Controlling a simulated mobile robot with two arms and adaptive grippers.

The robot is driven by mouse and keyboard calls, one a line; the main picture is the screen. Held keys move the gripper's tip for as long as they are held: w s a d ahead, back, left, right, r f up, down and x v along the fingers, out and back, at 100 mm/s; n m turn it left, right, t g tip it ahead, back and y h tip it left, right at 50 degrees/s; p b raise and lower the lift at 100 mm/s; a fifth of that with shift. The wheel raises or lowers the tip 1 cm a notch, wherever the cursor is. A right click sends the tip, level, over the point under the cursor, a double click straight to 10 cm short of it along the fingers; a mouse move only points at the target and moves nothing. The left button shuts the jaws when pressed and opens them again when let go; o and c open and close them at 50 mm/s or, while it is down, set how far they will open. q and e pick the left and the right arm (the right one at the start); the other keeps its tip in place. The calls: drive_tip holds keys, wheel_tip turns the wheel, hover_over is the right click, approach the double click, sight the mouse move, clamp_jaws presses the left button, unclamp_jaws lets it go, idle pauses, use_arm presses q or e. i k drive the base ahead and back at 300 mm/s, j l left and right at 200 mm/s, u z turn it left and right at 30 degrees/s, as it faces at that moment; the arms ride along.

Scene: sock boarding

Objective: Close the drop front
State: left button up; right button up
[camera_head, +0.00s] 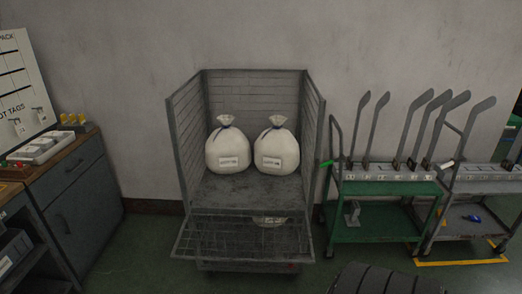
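The drop front (243,240) is a wire-mesh panel at the front of a grey mesh cage cart (182,140). It is folded down and slopes outward and down from the front edge of the cart's deck, so the front of the cage is open. Two tied white sacks, a left one (228,150) and a right one (277,150), stand upright side by side at the back of the deck. Something white (269,220) shows behind the mesh of the panel. Neither of my grippers is in view.
A dark wooden-topped cabinet (85,190) stands to the left. A green cart (385,189) with several upright sock boards stands close to the cage's right side. A dark ribbed thing (380,281) shows at the bottom edge. Floor between cabinet and cage is clear.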

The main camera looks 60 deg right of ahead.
sight(288, 257)
drive_tip(key=z, duration=1.75)
